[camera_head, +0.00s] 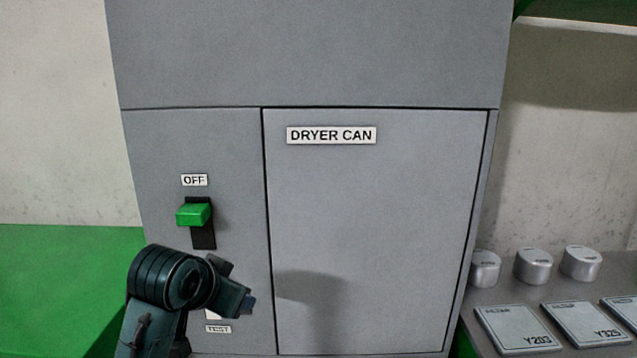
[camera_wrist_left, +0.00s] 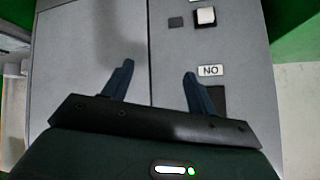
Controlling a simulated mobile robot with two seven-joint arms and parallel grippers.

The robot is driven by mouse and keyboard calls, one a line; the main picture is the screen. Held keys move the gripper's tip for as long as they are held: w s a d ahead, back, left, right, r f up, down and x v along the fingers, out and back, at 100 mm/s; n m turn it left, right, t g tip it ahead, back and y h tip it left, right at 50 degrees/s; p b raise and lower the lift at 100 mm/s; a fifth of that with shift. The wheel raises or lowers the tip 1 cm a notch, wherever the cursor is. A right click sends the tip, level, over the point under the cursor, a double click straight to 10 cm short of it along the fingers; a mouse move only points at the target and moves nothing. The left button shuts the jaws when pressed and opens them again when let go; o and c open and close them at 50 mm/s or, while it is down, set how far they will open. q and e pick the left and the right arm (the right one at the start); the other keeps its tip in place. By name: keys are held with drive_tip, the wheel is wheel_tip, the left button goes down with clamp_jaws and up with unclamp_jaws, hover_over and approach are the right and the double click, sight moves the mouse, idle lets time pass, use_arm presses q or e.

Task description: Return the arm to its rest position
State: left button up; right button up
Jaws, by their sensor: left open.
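My left arm comes in at the lower left of the head view. Its gripper (camera_head: 247,303) is in front of the lower part of the grey cabinet's switch panel (camera_head: 235,150), below the green switch handle (camera_head: 193,214). In the left wrist view the two blue fingers of the left gripper (camera_wrist_left: 157,82) stand apart with nothing between them, so it is open and empty. The wrist view faces the panel, with an upside-down "ON" label (camera_wrist_left: 210,70) near the right finger. My right gripper is in neither view.
The green handle sits just below the "OFF" label (camera_head: 194,180). A "TEST" label (camera_head: 218,329) and a white button (camera_wrist_left: 206,15) are on the panel. The "DRYER CAN" door (camera_head: 380,220) is closed. Silver cylinders (camera_head: 533,266) and labelled plates (camera_head: 518,328) lie on a right shelf.

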use_arm(q)
drive_tip(key=s+a+f+n+g, duration=0.2)
drive_tip(key=s+a+f+g, duration=0.1)
drive_tip(key=s+f, duration=1.3)
drive_tip(key=s+a+f+n+g+y, duration=0.1)
drive_tip(key=s+f, duration=0.2)
drive_tip(key=s, duration=0.3)
drive_tip(key=s+a+f+g, duration=0.2)
drive_tip(key=s+f, duration=0.1)
drive_tip(key=s, duration=0.4)
drive_tip(key=w+d+f+m+t+h+p, duration=0.1)
drive_tip(key=w+d+f+t+h+p, duration=0.1)
drive_tip(key=w+d+t+h+p, duration=0.1)
drive_tip(key=w+d+t+p, duration=0.1)
drive_tip(key=w+d+t, duration=0.1)
drive_tip(key=d+t, duration=0.1)
drive_tip(key=shift+w+d+f+t, duration=0.3)
drive_tip(key=shift+d+t, duration=0.1)
drive_tip(key=shift+t, duration=0.3)
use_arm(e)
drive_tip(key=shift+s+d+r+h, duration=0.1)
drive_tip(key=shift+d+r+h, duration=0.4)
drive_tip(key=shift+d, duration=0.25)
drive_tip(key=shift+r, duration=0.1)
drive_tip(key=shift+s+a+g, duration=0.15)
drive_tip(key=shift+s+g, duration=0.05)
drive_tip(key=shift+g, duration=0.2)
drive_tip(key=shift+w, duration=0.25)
